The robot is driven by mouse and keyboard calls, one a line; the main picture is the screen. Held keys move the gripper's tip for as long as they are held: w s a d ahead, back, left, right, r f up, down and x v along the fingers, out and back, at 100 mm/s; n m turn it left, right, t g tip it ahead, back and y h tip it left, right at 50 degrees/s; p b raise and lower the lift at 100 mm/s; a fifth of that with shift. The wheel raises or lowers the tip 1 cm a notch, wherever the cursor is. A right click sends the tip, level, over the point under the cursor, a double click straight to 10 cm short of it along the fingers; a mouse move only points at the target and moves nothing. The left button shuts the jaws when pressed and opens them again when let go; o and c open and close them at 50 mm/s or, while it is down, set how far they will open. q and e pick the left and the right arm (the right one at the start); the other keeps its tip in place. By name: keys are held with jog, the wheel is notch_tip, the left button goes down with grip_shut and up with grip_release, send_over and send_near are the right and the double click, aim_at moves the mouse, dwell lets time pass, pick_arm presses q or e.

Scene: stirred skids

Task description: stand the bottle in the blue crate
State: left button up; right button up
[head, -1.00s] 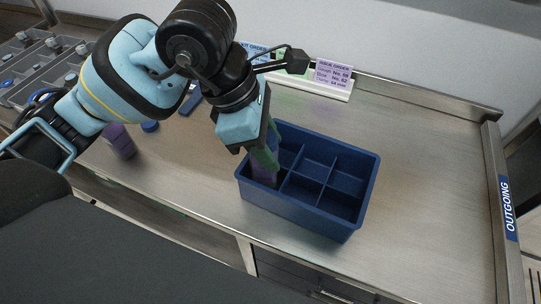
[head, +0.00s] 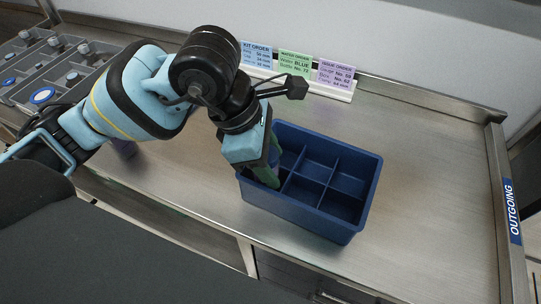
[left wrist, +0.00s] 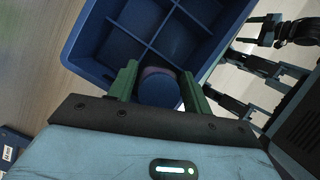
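The blue crate (head: 300,212) stands on the steel bench, divided into several compartments. My left gripper (head: 269,172) points down into its front-left compartment. In the left wrist view, the bottle's round dark blue cap (left wrist: 158,92) sits between the two green fingers (left wrist: 160,85), with a little purplish body behind it. The fingers appear shut on the bottle. In the head view the bottle is mostly hidden by the fingers and the crate wall, and I cannot tell whether its base touches the crate floor. My right gripper is not seen in the head view.
A grey tray (head: 62,72) with bottles and caps is at the far left. Order cards (head: 296,64) stand at the back. The bench right of the crate is clear.

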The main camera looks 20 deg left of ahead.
pick_arm(q)
jog(key=shift+r, duration=0.1)
jog(key=v, duration=1.2)
jog(key=shift+p, duration=0.45)
